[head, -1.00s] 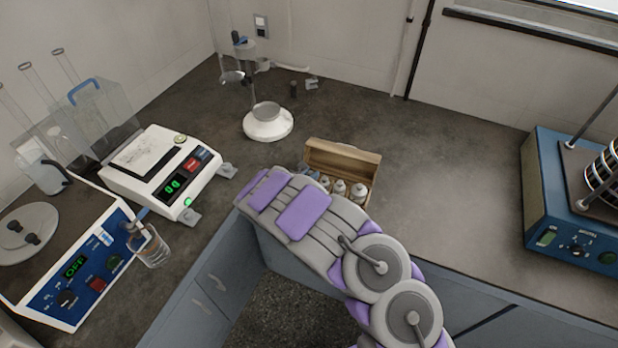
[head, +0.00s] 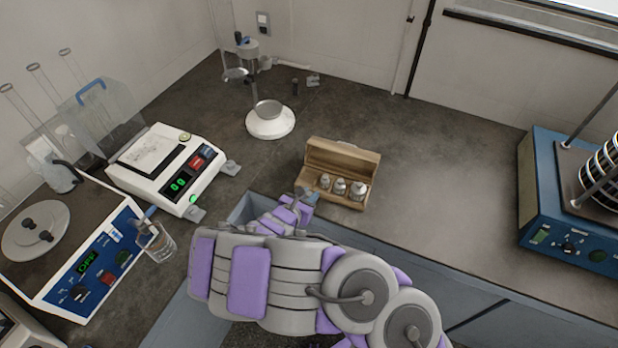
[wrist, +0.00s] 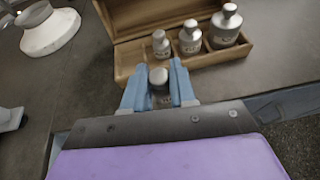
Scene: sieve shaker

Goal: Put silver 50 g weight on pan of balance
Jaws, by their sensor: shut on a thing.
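In the wrist view my gripper (wrist: 157,88) has its blue fingers shut on a small silver weight (wrist: 158,76), whose rounded top shows between them. Any mark on it is too small to read. In the head view my gripper (head: 303,196) is at the front left corner of the wooden weight box (head: 342,153), and the held weight cannot be made out. The balance (head: 178,193) stands on the counter to the left, with a flat square pan (head: 151,152) that looks empty and a green display.
Three silver weights (head: 341,186) stand in the open box. A white round-based stand (head: 269,123) is behind, between balance and box. A beaker (head: 159,245) and blue-fronted device (head: 88,266) are front left. The sieve shaker (head: 565,215) is at right. Counter between box and shaker is clear.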

